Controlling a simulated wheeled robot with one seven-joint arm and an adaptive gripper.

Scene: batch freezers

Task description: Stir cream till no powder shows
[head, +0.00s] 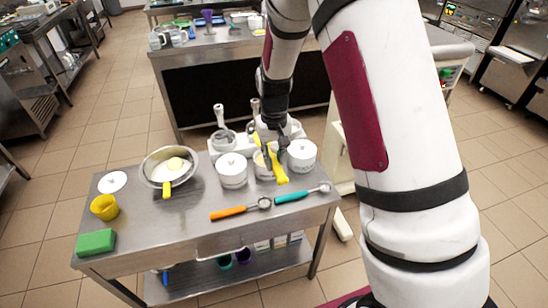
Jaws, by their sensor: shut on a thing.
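A round metal bowl (149,175) stands at the left of the steel table. It holds white cream with a pale yellow mound on top. A short yellow handle (167,190) shows at its front rim; whether it belongs to the bowl or to a tool I cannot tell. My gripper (272,157) is over the middle white canister (262,174), to the right of the bowl. It is shut on a yellow-handled tool (281,174), which slants down in front of that canister. The tool's working end is hidden. The middle canister appears lidless, with tan contents partly visible.
Lidded white canisters (232,172) and (302,155) flank the middle one. An orange scoop (232,212) and a teal scoop (295,196) lie in front. A white lid (112,182), yellow cup (104,207) and green sponge (95,242) are at left. The table's front middle (180,230) is clear.

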